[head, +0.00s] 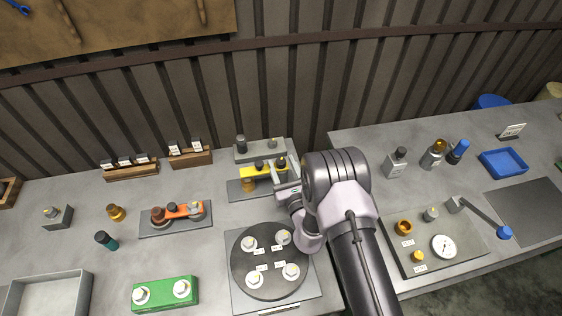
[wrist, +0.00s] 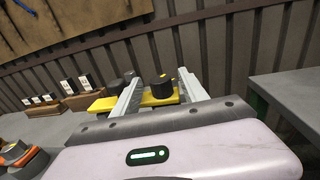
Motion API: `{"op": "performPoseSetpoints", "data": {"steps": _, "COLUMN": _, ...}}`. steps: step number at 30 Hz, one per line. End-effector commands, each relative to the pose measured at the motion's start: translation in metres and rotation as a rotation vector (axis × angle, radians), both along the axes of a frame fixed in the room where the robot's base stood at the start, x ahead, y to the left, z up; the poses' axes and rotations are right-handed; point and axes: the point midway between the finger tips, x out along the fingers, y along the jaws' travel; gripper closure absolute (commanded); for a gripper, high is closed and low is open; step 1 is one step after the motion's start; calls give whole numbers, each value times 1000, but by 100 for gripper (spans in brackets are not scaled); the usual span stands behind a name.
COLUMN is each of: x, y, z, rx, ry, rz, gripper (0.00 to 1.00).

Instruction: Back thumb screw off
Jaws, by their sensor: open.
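A yellow bar (head: 250,175) lies on a grey plate at the back of the left bench; it also shows in the wrist view (wrist: 102,105). A black thumb screw (wrist: 162,88) with a yellow mark stands on its right part, also in the head view (head: 281,161). A second dark knob (head: 259,165) stands to its left on the bar. My gripper (wrist: 160,78) is open, and its two pale fingers reach out on either side of the right thumb screw in the wrist view. I cannot tell whether they touch it. My wrist hides part of the bar's right end in the head view.
A grey block with a dark cylinder (head: 241,144) stands behind the bar. A round dark turntable (head: 270,272) with several white-topped parts is in front. A plate with an orange bar (head: 183,210) lies to the left. Wooden racks (head: 190,159) stand along the back.

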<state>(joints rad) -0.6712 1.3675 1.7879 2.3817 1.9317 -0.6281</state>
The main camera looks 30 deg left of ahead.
Motion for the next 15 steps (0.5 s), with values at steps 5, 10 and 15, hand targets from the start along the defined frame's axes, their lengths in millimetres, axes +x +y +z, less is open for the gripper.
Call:
{"op": "performPoseSetpoints", "data": {"steps": 5, "x": 11, "y": 11, "z": 0, "rx": 1, "ry": 1, "rz": 0, "gripper": 49}}
{"op": "performPoseSetpoints", "data": {"steps": 10, "x": 12, "y": 13, "z": 0, "rx": -1, "ry": 1, "rz": 0, "gripper": 49}}
{"op": "performPoseSetpoints", "data": {"steps": 15, "x": 12, "y": 12, "z": 0, "rx": -1, "ry": 1, "rz": 0, "gripper": 62}}
